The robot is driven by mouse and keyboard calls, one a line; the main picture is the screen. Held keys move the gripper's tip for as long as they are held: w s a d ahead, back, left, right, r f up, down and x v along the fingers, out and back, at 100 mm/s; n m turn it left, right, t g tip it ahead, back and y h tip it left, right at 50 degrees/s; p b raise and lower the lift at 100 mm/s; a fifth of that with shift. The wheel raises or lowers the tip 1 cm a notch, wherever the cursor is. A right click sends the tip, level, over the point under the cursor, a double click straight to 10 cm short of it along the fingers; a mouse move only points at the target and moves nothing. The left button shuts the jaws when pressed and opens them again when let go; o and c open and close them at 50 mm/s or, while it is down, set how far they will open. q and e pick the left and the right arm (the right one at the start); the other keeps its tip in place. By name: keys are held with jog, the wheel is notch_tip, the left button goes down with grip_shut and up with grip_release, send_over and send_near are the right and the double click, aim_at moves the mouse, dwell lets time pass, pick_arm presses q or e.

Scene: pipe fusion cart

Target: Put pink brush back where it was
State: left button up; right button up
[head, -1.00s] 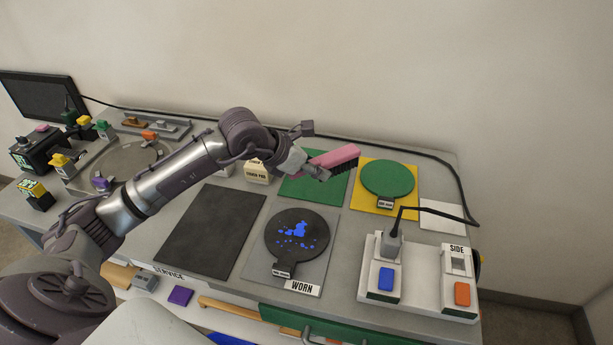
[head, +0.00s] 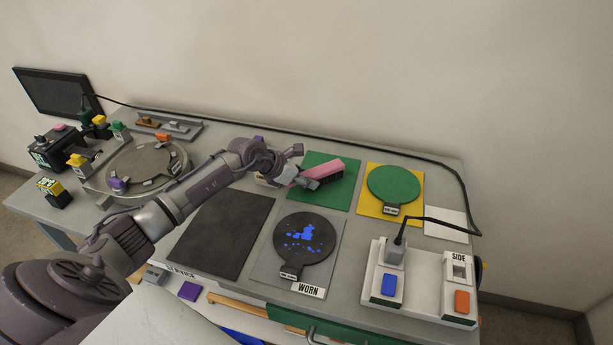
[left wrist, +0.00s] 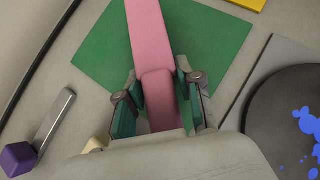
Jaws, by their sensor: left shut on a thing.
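The pink brush (head: 323,170) is held in my left gripper (head: 304,180), over the green mat (head: 338,196) at the back of the cart top. In the left wrist view the brush's pink back (left wrist: 153,60) runs away from me between the two fingers (left wrist: 158,98), which are shut on it. The green mat (left wrist: 100,60) lies below it there. I cannot tell whether the brush touches the mat; its bristles are hidden in the wrist view. My right gripper is not in view.
A yellow mat with a green disc (head: 393,184) lies right of the green mat. A grey mat with a blue-stained black disc (head: 304,238) is in front, beside a black mat (head: 222,232). A switch box with a plug (head: 424,285) stands at front right.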

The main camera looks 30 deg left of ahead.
pick_arm(q)
jog(key=shift+f, duration=0.15)
jog(key=o, duration=1.2)
jog(key=shift+c, duration=0.2)
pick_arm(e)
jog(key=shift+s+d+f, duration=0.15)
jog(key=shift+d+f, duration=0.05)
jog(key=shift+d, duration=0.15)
pick_arm(q)
jog(key=shift+r, duration=0.2)
jog(key=shift+s+a+r, duration=0.1)
jog(key=shift+s+r, duration=0.05)
jog(key=b+v, duration=0.2)
jog(key=v, duration=0.9)
jog(key=shift+s+r, duration=0.15)
jog(key=shift+r, duration=0.15)
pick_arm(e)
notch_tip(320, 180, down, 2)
